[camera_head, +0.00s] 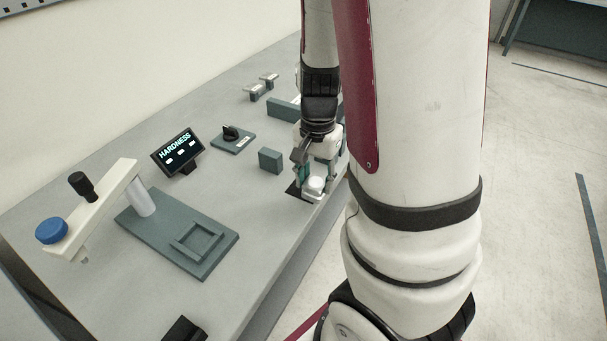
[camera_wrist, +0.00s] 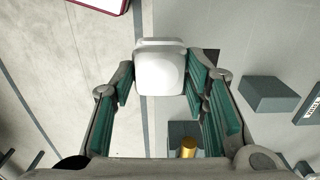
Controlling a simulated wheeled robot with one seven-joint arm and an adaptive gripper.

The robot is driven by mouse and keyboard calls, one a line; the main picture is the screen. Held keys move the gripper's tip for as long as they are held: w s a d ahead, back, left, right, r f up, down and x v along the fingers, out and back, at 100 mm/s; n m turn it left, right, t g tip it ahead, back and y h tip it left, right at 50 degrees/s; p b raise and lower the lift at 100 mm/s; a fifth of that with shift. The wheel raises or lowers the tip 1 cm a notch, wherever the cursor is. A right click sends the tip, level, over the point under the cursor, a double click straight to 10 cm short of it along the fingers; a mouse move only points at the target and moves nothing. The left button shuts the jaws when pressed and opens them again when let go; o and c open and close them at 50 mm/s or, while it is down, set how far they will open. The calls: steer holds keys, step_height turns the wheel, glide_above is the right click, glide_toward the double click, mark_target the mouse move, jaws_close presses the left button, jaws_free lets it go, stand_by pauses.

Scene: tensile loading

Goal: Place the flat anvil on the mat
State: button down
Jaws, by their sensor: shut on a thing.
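The flat anvil is a white, rounded square block (camera_wrist: 160,72) between my fingers in the wrist view. It also shows as a small white piece in the head view (camera_head: 316,184). My gripper (camera_head: 313,182) is shut on it, with green-padded fingers on both sides (camera_wrist: 158,82). The dark mat (camera_head: 293,189) lies near the bench's front edge, partly hidden by my gripper. A dark patch of it shows beside the anvil in the wrist view (camera_wrist: 212,56). I cannot tell whether the anvil touches the mat or hangs above it.
A grey-green block (camera_head: 270,160) stands just left of my gripper. A gold cylinder (camera_wrist: 188,147) shows below the anvil in the wrist view. The hardness display (camera_head: 177,152) and tester base (camera_head: 212,268) stand farther left. The bench's front edge is close.

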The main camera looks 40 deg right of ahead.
steer(key=w, duration=0.2)
steer(key=w+d, duration=0.2)
steer(key=w, duration=0.1)
steer(key=shift+w+d+f, duration=0.15)
steer(key=shift+w+f, duration=0.15)
steer(key=shift+w, duration=0.05)
steer(key=shift+f+b, duration=0.45)
steer(key=shift+f, duration=1.3)
steer(key=shift+f, duration=0.1)
steer(key=c, duration=0.9)
jaws_free()
steer(key=shift+c, duration=0.2)
step_height(320, 180, up, 11)
steer(key=p, duration=0.2)
steer(key=s+a+r+n+t+y, duration=0.1)
steer(key=s+a+r+n, duration=0.2)
steer(key=a+r, duration=0.2)
steer(key=s+a+r+n+t, duration=0.1)
steer(key=s+a+r+n, duration=0.15)
steer(key=a+r, duration=0.2)
steer(key=s+a+r+n+t+h, duration=0.1)
steer(key=s+a+r+n+t, duration=0.1)
steer(key=s+a+n, duration=0.6)
steer(key=shift+s+r, duration=0.75)
steer(key=shift+s, duration=0.35)
